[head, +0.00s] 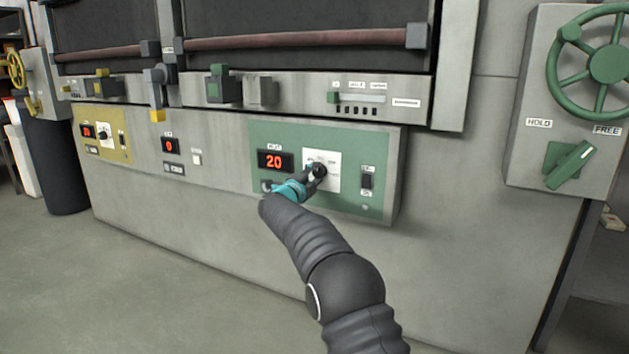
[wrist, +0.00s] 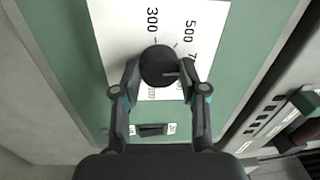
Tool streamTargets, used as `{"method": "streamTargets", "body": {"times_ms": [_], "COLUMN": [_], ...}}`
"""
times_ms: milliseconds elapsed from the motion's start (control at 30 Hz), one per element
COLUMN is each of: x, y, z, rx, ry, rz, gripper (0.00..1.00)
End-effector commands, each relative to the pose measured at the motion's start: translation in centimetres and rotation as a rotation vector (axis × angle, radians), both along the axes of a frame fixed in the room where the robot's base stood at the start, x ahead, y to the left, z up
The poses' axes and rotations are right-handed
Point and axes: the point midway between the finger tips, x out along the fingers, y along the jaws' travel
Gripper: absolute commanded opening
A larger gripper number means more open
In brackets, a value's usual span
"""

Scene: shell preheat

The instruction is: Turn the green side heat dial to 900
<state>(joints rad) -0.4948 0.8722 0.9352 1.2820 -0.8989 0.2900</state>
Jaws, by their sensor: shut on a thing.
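The green side heat dial (wrist: 159,65) is a round black knob on a white scale plate (head: 334,181), set in a green panel (head: 367,144). In the wrist view the scale shows 300 and 500, and the numbers near the fingers are partly hidden. My gripper (wrist: 160,80) is shut on the dial, with one finger on each side of it. In the head view my gripper (head: 315,176) reaches the dial from the lower left. The red display (head: 275,161) left of the dial reads 20.
A black rocker switch (head: 367,180) sits right of the dial. A yellow panel (head: 104,135) and a centre display (head: 169,145) reading 0 are further left. A green handwheel (head: 606,62) and green lever (head: 570,164) are at the right. Open floor lies in front.

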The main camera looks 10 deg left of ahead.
Motion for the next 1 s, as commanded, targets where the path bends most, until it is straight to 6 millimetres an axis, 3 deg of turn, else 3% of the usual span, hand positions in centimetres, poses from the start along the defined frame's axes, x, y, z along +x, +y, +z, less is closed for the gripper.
{"method": "streamTargets", "body": {"times_ms": [600, 1000], "x": [0.04, 0.04], "y": [0.01, 0.01], "z": [-0.13, 0.04], "rx": [0.542, 0.791], "ry": [-0.196, -0.286], "rz": [-0.003, -0.003], "gripper": [0.08, 0.08]}}
